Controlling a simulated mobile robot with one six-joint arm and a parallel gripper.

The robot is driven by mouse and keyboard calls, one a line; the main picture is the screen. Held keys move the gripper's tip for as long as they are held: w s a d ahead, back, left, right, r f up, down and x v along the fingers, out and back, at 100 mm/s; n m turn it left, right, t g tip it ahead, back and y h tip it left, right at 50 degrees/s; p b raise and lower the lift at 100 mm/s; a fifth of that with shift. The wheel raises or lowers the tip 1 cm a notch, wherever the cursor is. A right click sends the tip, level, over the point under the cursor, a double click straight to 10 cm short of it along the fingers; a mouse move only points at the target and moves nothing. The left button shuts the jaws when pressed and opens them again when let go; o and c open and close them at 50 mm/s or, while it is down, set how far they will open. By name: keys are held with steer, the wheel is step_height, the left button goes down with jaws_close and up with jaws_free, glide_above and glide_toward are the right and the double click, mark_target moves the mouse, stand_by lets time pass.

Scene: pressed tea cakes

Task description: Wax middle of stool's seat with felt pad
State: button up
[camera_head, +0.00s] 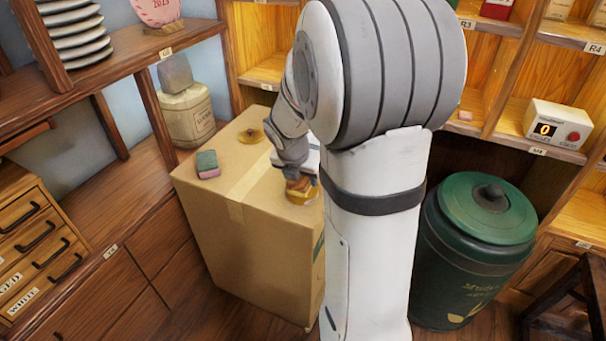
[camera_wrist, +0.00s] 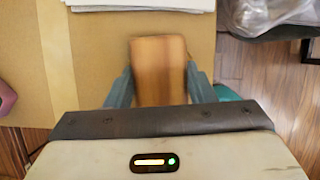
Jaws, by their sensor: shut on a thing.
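My gripper (camera_head: 296,178) is over the right part of a cardboard box top. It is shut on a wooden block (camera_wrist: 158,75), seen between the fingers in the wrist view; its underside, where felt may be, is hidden. In the head view the brown block (camera_head: 299,184) is just above or in a round yellow tin (camera_head: 303,197); I cannot tell whether they touch. A flat round amber piece (camera_head: 251,136), perhaps a lid, lies further back on the box. A dark wooden stool (camera_head: 562,290) is partly in view at the lower right; its seat is mostly cut off.
The cardboard box (camera_head: 222,215) also carries a green and pink block (camera_head: 207,164) and white papers (camera_wrist: 140,4), partly behind my arm. A green lidded bin (camera_head: 478,225) stands between my arm and the stool. Drawers (camera_head: 35,240) and shelves line the sides.

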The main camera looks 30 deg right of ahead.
step_height(320, 180, up, 7)
steer(key=p, duration=0.8)
stand_by(0.7)
steer(key=shift+f, duration=0.1)
